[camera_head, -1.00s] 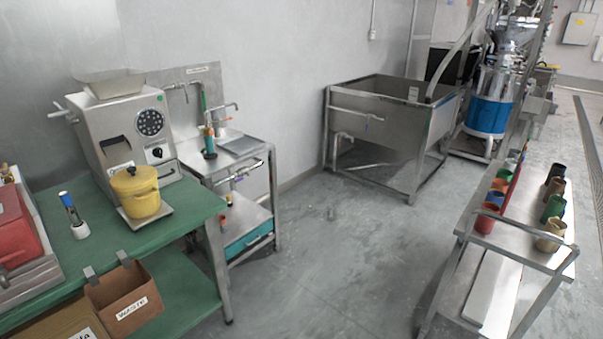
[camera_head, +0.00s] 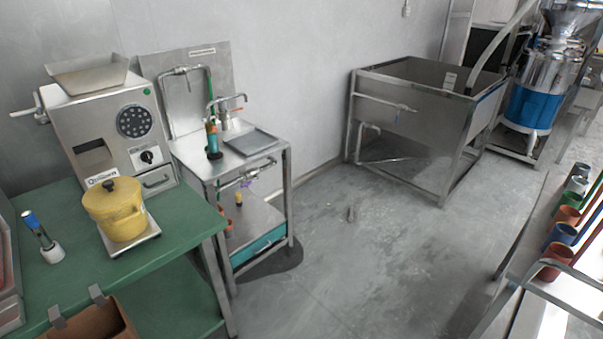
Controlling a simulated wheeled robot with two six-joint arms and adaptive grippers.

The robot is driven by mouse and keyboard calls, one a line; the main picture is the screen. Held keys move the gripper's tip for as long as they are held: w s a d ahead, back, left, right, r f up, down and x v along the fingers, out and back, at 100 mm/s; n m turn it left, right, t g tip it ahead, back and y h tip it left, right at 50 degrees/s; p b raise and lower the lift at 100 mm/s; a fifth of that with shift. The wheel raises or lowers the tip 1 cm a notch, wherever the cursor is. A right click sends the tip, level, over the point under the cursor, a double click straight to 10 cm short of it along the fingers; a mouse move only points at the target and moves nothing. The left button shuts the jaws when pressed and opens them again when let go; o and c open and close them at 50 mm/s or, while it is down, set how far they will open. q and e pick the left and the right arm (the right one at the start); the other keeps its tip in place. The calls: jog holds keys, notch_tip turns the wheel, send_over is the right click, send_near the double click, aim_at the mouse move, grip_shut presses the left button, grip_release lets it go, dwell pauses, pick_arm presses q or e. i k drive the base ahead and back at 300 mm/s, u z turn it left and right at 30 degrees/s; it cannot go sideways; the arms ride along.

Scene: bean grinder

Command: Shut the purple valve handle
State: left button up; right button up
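A small purple handle (camera_head: 246,184) shows on the piping under the top of the steel sink stand (camera_head: 286,150), left of centre. It is too small to tell whether it is turned open or shut. Another pipe with a small valve (camera_head: 399,108) runs along the front of the large steel tank (camera_head: 430,132); its handle's colour is hard to make out. Neither of my grippers is in view.
A green table (camera_head: 180,240) with a grinder (camera_head: 112,125) and a yellow pot (camera_head: 117,210) stands at the left. A steel cart with several coloured cups (camera_head: 560,234) is at the right. The grey floor between is largely clear.

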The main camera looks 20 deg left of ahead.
aim_at(250, 183)
jog(key=z, duration=0.15)
jog(key=i, duration=1.2)
jog(key=u, duration=0.45)
jog(key=i, duration=0.95)
jog(key=u, duration=1.25)
jog(key=i, duration=0.55)
jog(key=u, duration=0.55)
